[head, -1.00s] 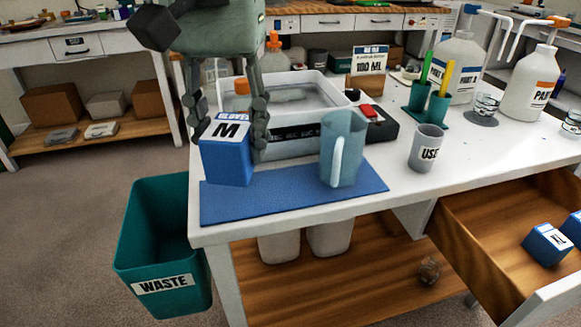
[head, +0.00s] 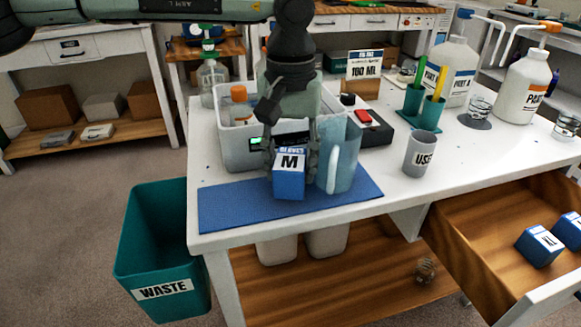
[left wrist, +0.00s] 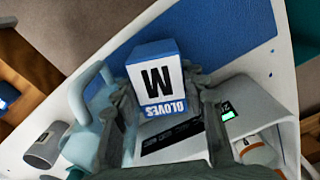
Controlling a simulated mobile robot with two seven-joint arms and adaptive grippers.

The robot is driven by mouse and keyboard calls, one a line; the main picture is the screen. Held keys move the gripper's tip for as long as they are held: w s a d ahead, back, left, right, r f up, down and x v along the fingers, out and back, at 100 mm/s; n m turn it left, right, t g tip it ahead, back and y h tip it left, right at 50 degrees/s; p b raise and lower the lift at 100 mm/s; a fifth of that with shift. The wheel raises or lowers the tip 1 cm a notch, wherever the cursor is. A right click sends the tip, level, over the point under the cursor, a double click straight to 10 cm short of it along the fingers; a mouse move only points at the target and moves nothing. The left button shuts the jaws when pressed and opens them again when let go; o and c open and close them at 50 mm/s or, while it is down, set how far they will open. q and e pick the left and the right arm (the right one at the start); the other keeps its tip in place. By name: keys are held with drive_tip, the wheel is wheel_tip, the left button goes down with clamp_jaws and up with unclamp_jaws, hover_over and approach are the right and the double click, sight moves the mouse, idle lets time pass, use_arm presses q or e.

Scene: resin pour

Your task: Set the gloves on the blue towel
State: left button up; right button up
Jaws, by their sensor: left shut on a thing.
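A blue and white glove box marked M (head: 289,182) is between the fingers of my left gripper (head: 291,160), which is shut on it. The box is over the blue towel (head: 235,205), close beside the translucent blue pitcher (head: 340,155). I cannot tell whether its base touches the towel. In the left wrist view the glove box (left wrist: 155,78) sits between the two fingers, with the blue towel (left wrist: 225,40) behind it. My right gripper is not in view.
A grey cup (head: 421,155) stands to the right on the white table. An open drawer (head: 470,240) with blue boxes (head: 540,246) juts out at right. A teal waste bin (head: 160,250) stands at left.

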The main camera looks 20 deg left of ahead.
use_arm(q)
drive_tip(key=shift+f, duration=0.65)
drive_tip(key=shift+f, duration=0.1)
